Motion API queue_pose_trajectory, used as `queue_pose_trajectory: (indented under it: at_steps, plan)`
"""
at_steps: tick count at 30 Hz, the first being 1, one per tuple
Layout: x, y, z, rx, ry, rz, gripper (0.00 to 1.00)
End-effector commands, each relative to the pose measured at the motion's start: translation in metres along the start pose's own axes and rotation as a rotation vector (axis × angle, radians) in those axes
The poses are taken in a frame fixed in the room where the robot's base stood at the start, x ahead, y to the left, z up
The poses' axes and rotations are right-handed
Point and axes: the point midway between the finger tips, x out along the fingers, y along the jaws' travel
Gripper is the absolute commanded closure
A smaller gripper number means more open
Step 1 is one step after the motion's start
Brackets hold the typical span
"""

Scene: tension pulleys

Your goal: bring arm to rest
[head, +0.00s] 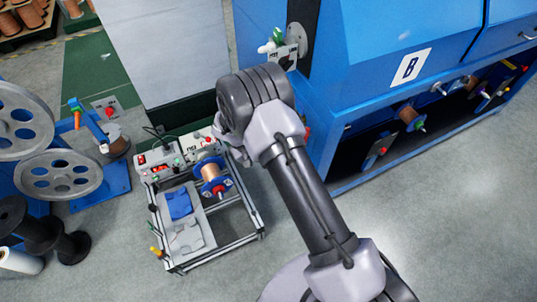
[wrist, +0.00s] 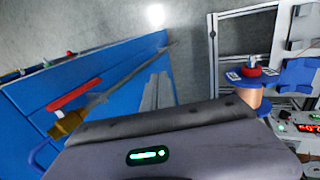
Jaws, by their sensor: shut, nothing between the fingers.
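My arm rises from the bottom right of the head view to a dark, ribbed elbow in front of the blue machine. The part beyond the elbow is mostly hidden behind it. In the wrist view my gripper (wrist: 155,122) fills the lower half as a grey housing with a dark front edge and a green light. It is shut and holds nothing. It is over the floor, apart from the cart and the machine as far as I can see.
A wheeled cart (head: 217,241) with a copper spool (head: 211,174), a blue piece (head: 179,204) and control boxes stands left of my arm. The blue machine (head: 350,75) marked B is behind and right. Large grey pulleys (head: 60,174) stand at left. Floor (head: 460,210) at right is clear.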

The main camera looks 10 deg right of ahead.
Motion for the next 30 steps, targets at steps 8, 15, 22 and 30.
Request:
queue_pose_trajectory:
  at_steps: [8,15,22,30]
  plan:
    - [0.0,0.0,0.0,0.0,0.0,0.0,1.0]
    - [-0.044,0.027,-0.002,0.068,0.019,-0.026,1.0]
    - [-0.235,0.126,0.076,0.397,0.101,-0.203,1.0]
    - [-0.359,0.136,0.234,0.691,0.281,-0.464,1.0]
